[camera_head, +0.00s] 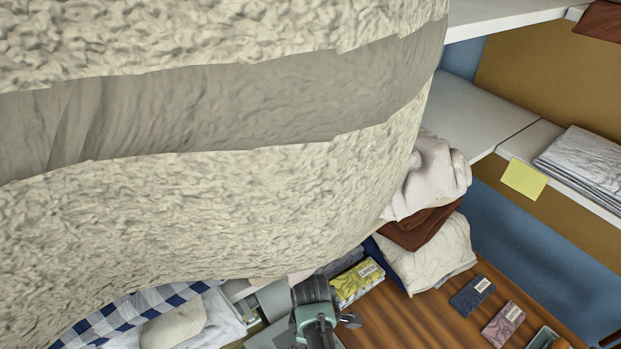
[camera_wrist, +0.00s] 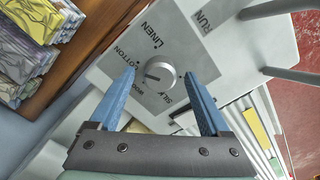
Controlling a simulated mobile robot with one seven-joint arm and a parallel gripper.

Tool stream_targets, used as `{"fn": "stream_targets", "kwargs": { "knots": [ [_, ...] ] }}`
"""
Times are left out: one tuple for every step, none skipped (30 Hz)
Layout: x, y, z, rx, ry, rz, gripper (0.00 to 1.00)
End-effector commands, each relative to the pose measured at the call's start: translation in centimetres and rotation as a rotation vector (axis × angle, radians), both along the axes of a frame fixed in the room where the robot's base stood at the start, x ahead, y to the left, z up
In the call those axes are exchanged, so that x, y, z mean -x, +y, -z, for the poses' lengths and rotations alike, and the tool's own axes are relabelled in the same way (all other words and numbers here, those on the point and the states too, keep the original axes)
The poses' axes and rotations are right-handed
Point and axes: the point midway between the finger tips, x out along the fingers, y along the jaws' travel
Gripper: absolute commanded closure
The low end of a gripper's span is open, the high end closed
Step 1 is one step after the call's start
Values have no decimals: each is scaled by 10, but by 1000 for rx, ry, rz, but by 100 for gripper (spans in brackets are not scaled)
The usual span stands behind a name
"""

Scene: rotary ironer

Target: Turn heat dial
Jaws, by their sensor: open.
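The heat dial (camera_wrist: 159,73) is a round grey knob on a light grey panel (camera_wrist: 186,50) in the wrist view. The labels LINEN, COTTON and SILK are printed around it, and another label is partly covered by a finger. My gripper (camera_wrist: 165,87) is open, with its two blue fingers on either side of the dial in the picture. I cannot tell whether either finger touches it. In the head view my gripper's end (camera_head: 316,318) shows at the bottom, but its fingers and the dial are hidden there.
A large cream textured bulk with a grey band (camera_head: 220,100) fills much of the head view. Folded cloths (camera_head: 432,255) and small labelled packets (camera_head: 472,294) lie on a wooden surface at right. A grey bar (camera_wrist: 285,8) and the word RUN show beside the panel.

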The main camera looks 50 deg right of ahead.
Motion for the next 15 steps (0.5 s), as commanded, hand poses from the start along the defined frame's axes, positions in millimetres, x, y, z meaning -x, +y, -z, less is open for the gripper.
{"fn": "stream_targets", "kwargs": {
  "knots": [
    [0, 0, 0, 0, 0, 0, 19],
    [0, 0, 0, 0, 0, 0, 19],
    [0, 0, 0, 0, 0, 0, 25],
    [0, 0, 0, 0, 0, 0, 30],
    [0, 0, 0, 0, 0, 0, 35],
    [0, 0, 0, 0, 0, 0, 43],
    [0, 0, 0, 0, 0, 0, 48],
    [0, 0, 0, 0, 0, 0, 53],
    [0, 0, 0, 0, 0, 0, 61],
    [0, 0, 0, 0, 0, 0, 66],
    [0, 0, 0, 0, 0, 0, 71],
    [0, 0, 0, 0, 0, 0, 79],
    [0, 0, 0, 0, 0, 0, 84],
    [0, 0, 0, 0, 0, 0, 89],
    [0, 0, 0, 0, 0, 0, 97]
  ]
}}
